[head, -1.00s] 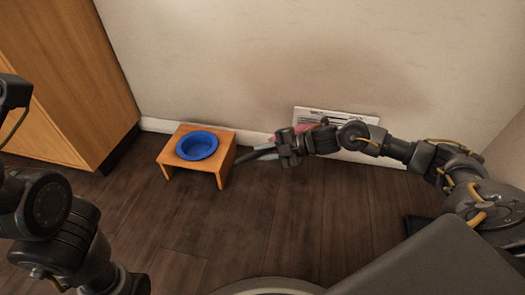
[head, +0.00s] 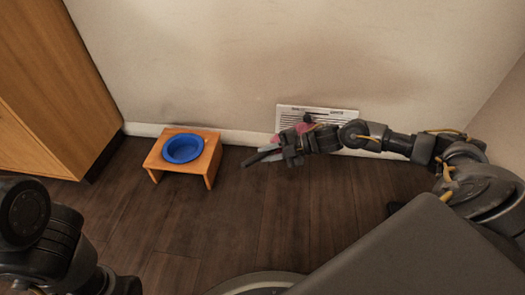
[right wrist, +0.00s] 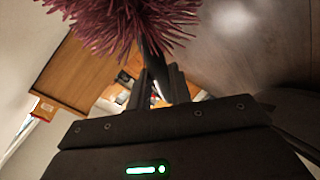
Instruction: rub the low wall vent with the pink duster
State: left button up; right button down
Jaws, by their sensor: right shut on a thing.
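The low wall vent (head: 317,112) is a white slatted panel just above the floor; my right arm covers its lower part. My right gripper (head: 281,153) is in front of the vent's left end, shut on the pink duster (head: 303,128). The duster's pink head shows partly behind the gripper, overlapping the vent's left part; I cannot tell if it touches. In the right wrist view the fluffy head (right wrist: 130,22) is at the top, with its dark handle running down between the fingers (right wrist: 168,88). My left arm shows at lower left, its gripper out of view.
A small wooden stand (head: 208,160) with a blue bowl (head: 183,148) is on the floor left of my right gripper. A wooden cabinet (head: 50,80) stands at the far left. The dark floor (head: 235,215) in front is clear. A side wall (head: 502,120) bounds the right.

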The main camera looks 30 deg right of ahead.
jog(key=shift+s+d+p, duration=0.35)
jog(key=shift+s+d, duration=0.15)
jog(key=shift+d, duration=0.2)
jog(key=shift+s+d+p, duration=0.3)
jog(key=shift+s+d, duration=0.2)
jog(key=shift+d, duration=0.2)
jog(key=shift+s+d+p, duration=0.7)
jog(key=shift+s+d, duration=0.3)
jog(key=shift+d, duration=0.3)
jog(key=shift+d, duration=0.1)
jog(key=shift+s+d+p, duration=0.95)
jog(key=shift+d+p, duration=0.05)
jog(key=shift+d, duration=0.25)
jog(key=shift+r, duration=0.1)
